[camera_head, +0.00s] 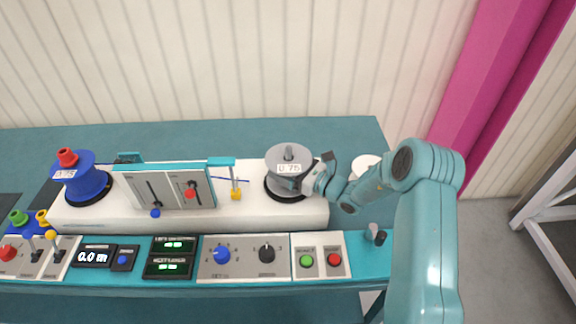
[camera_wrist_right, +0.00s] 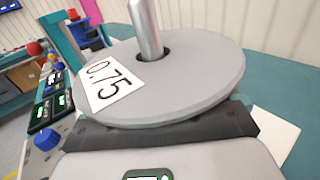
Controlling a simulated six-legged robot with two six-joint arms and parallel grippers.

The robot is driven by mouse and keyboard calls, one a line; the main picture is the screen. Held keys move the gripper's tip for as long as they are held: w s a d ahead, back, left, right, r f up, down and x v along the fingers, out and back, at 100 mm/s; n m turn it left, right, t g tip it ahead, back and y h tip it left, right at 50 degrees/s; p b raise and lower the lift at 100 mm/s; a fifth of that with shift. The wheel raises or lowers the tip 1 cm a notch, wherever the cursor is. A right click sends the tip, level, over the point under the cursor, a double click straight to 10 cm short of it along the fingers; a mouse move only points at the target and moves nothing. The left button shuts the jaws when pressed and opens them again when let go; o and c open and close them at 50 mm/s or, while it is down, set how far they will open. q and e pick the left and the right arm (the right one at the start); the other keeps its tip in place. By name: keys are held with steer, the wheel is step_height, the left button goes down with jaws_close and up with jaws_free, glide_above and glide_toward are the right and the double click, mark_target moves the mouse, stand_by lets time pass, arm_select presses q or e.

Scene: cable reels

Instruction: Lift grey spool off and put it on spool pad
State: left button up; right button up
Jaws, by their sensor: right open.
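The grey spool (camera_head: 288,154) sits upright on a black base at the right end of the white machine bed (camera_head: 235,215). Its label reads 0.75. In the right wrist view the spool's upper flange (camera_wrist_right: 190,85) fills the middle, with a metal spindle (camera_wrist_right: 146,30) standing through its centre hole. My right gripper (camera_head: 311,180) is open at the spool's right side, level with its body below the upper flange. The flange hides the fingertips in the wrist view, so contact cannot be told. I cannot identify the spool pad for certain. My left gripper is not in view.
A white round object (camera_head: 366,164) is partly hidden behind my right arm. A blue spool (camera_head: 82,181) with a red top stands at the left end of the bed. An upright lever panel (camera_head: 170,187) stands between the spools. Control panels (camera_head: 243,258) line the front edge.

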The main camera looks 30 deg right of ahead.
steer(key=shift+w+a, duration=0.15)
steer(key=shift+w, duration=0.25)
steer(key=shift+s, duration=0.1)
steer(key=shift+c, duration=0.7)
steer(key=c, duration=1.5)
step_height(320, 180, up, 20)
steer(key=b, duration=0.2)
